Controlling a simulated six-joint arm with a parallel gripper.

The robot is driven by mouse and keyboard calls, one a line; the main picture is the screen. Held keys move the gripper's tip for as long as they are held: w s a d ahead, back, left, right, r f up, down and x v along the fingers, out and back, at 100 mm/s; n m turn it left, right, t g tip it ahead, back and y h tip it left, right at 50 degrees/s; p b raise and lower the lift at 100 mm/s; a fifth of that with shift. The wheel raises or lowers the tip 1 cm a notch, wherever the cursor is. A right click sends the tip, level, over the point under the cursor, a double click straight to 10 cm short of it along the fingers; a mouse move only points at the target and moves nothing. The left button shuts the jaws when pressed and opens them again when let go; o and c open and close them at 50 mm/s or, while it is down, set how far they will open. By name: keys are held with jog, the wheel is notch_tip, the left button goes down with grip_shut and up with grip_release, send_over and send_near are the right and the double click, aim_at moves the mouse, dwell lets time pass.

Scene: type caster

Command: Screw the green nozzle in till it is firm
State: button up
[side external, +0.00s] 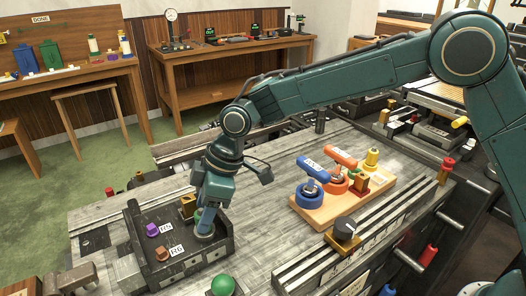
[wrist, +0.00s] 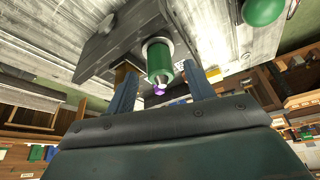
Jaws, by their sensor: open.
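The green nozzle (wrist: 160,62) stands in a pale metal collar on the dark fixture block (wrist: 95,58) in the wrist view. The two blue fingers of my gripper (wrist: 161,80) are open, one on each side of the nozzle, with a gap visible. In the side external view my gripper (side external: 204,228) points down at the right part of the fixture block (side external: 216,248). Only a sliver of green (side external: 197,215) shows beside the fingers there; the rest of the nozzle is hidden. How deep its thread sits cannot be told.
A purple nozzle (side external: 152,229), an orange nozzle (side external: 161,253) and a brass block (side external: 187,205) are on the fixture close to my gripper. A green ball knob (side external: 222,286) is in front. A wooden board (side external: 318,216) with coloured parts lies right; bare table lies between.

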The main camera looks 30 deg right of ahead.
jog(key=v, duration=1.1)
jog(key=shift+r, duration=0.4)
jog(key=shift+d, duration=0.2)
jog(key=s+d+r+m+t+h, duration=0.1)
jog(key=s+d+r+m, duration=0.25)
jog(key=s+d, duration=0.4)
jog(key=s+d+r+m+t+h, duration=0.1)
jog(key=s+d+r+m+t, duration=0.25)
jog(key=d, duration=0.65)
jog(key=s+d+f+m+h, duration=0.1)
jog(key=s+d+f+m, duration=0.1)
jog(key=s+d, duration=0.3)
jog(key=s+d+f+m+h, duration=0.1)
jog(key=s+d+f+m, duration=0.2)
jog(key=s+d, duration=0.3)
jog(key=s+m, duration=0.1)
jog(key=s, duration=0.4)
jog(key=shift+s+d+m+g, duration=0.2)
jog(key=shift+s+m+g, duration=0.1)
jog(key=shift+s+g, duration=0.1)
